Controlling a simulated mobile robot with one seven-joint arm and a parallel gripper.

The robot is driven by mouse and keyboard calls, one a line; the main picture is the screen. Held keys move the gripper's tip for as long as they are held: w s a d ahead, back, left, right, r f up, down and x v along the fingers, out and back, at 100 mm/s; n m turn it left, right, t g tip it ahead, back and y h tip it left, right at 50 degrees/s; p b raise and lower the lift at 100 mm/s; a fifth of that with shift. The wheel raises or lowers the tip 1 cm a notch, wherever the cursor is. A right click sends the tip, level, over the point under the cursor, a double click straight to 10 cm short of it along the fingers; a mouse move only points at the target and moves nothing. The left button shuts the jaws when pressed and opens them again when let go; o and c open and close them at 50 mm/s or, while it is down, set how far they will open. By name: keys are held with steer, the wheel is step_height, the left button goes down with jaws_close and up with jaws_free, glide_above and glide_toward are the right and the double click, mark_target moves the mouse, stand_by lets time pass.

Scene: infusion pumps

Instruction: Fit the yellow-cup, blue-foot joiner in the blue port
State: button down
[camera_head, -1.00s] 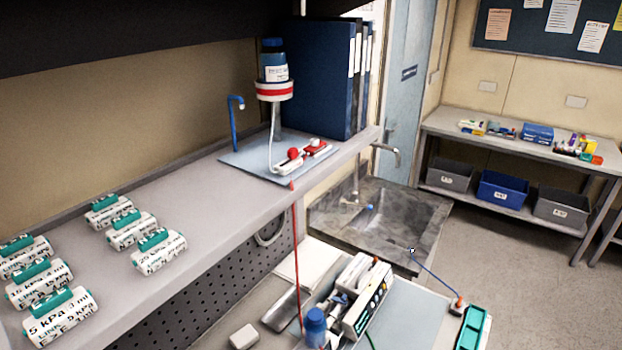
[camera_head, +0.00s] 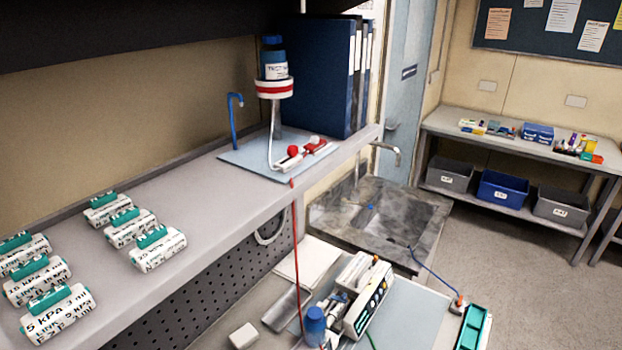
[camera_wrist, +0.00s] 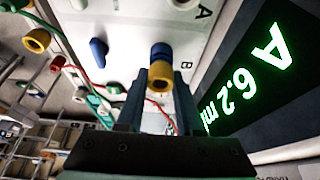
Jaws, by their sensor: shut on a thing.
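In the wrist view my gripper (camera_wrist: 160,88) is shut on the joiner, which sits between its fingertips. The joiner has a yellow cup (camera_wrist: 158,78) towards me and a blue foot (camera_wrist: 161,51) towards a white panel (camera_wrist: 130,30). The foot overlaps the panel near the letter B. The blue port cannot be made out apart from the foot, and I cannot tell whether the foot touches the panel or is in a port. My gripper does not show in the head view.
In the wrist view, a blue piece (camera_wrist: 98,50) and another yellow cup (camera_wrist: 109,76) lie left of the joiner. A red line (camera_wrist: 85,80) runs nearby. A lit display (camera_wrist: 265,70) reads "A 6.2 ml". In the head view, a white pump (camera_head: 366,300) stands on the lower bench.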

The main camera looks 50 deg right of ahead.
jaws_free()
stand_by(0.6)
step_height(320, 180, up, 7)
steer(key=p, duration=0.7)
steer(key=shift+r, duration=0.1)
stand_by(0.6)
